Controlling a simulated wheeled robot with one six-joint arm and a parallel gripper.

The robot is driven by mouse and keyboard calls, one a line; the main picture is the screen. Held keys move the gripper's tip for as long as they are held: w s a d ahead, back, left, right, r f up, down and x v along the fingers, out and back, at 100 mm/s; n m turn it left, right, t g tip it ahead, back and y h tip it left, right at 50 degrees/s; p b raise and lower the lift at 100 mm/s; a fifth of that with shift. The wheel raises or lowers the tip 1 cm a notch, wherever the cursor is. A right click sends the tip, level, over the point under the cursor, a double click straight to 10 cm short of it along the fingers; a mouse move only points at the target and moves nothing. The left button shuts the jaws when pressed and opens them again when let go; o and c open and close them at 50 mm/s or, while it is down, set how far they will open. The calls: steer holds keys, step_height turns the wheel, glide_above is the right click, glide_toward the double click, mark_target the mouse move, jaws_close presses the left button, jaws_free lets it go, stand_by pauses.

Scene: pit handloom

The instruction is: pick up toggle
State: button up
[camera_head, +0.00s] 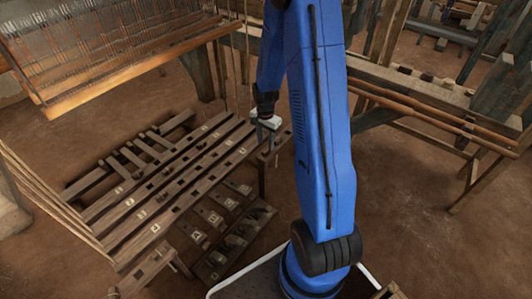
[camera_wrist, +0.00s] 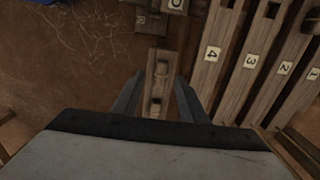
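My gripper (camera_wrist: 157,82) is open, its two dark fingers apart on either side of a narrow wooden strip (camera_wrist: 160,58) in the wrist view. The strip carries small dark pegs or holes and a light piece low between the fingers; I cannot tell for sure which of these is the toggle. I see no contact between the fingers and the strip. In the head view my gripper (camera_head: 267,128) is over a small wooden stand (camera_head: 282,138) at the right end of the slatted frame. The toggle is too small to make out there.
Long planks numbered 1 to 4 (camera_wrist: 247,62) lie right of the strip in the wrist view. Lettered blocks (camera_wrist: 150,20) are at its top. In the head view the pedal frame (camera_head: 150,195) is left, warp threads (camera_head: 110,40) above it. Bare floor (camera_head: 415,245) is right.

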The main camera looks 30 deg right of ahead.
mark_target(266, 149)
steer(key=shift+w+d+f, duration=0.15)
steer(key=shift+f, duration=1.15)
steer(key=shift+w+d+f, duration=0.1)
steer(key=shift+w+f, duration=0.05)
steer(key=shift+f, duration=1.1)
steer(key=shift+c, duration=0.6)
jaws_close()
